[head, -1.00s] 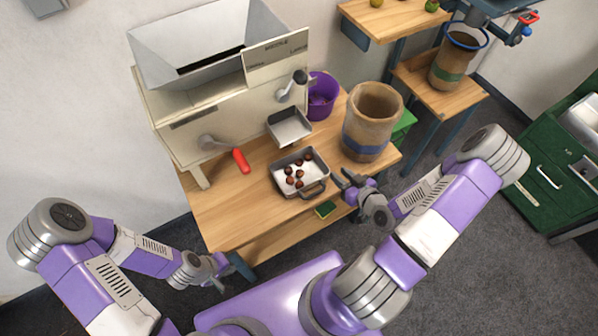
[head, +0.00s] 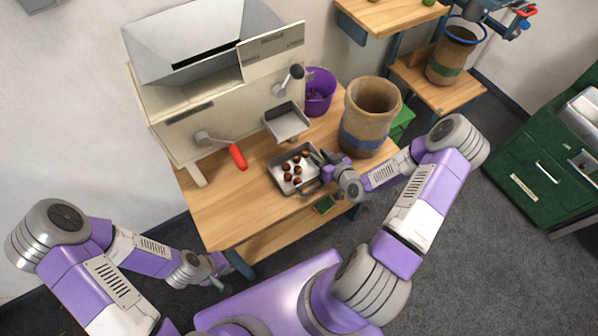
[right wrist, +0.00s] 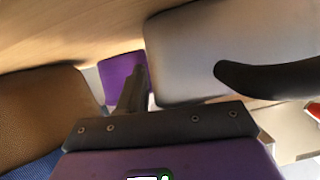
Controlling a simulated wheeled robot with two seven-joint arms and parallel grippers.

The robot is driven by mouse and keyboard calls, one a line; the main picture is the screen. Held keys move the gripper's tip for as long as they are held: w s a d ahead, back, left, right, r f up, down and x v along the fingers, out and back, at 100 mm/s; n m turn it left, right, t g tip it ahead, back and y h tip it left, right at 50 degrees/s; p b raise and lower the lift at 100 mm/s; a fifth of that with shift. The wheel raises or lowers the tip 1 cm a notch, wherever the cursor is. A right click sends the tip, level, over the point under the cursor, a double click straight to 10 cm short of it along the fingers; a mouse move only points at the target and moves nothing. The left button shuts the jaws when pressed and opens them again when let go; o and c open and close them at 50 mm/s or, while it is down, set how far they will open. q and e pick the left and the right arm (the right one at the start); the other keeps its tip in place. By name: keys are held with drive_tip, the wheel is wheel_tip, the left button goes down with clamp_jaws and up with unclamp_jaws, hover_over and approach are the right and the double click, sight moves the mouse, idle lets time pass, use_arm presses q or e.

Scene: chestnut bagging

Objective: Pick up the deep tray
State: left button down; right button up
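A grey, walled tray (head: 272,168) holds several brown chestnuts (head: 297,167) and lies on the wooden table, with a bar handle at its near right side. My right gripper (head: 324,157) is at the tray's right edge, its fingers apart with nothing seen between them; I cannot tell if they touch the tray. In the right wrist view, a pale grey wall (right wrist: 200,55), probably the tray's, stands close beyond a dark finger, and a dark curved bar (right wrist: 270,80) crosses it. My left gripper (head: 222,270) is open and empty, low in front of the table.
A second small metal tray (head: 288,124) sits under the machine (head: 215,120). A red-handled lever (head: 237,156), purple bucket (head: 320,90) and tan sack (head: 370,110) with a blue band stand around it. The table's left front (head: 220,215) is clear.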

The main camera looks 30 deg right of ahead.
drive_tip(key=shift+c, duration=0.5)
clamp_jaws()
drive_tip(key=shift+r, duration=0.15)
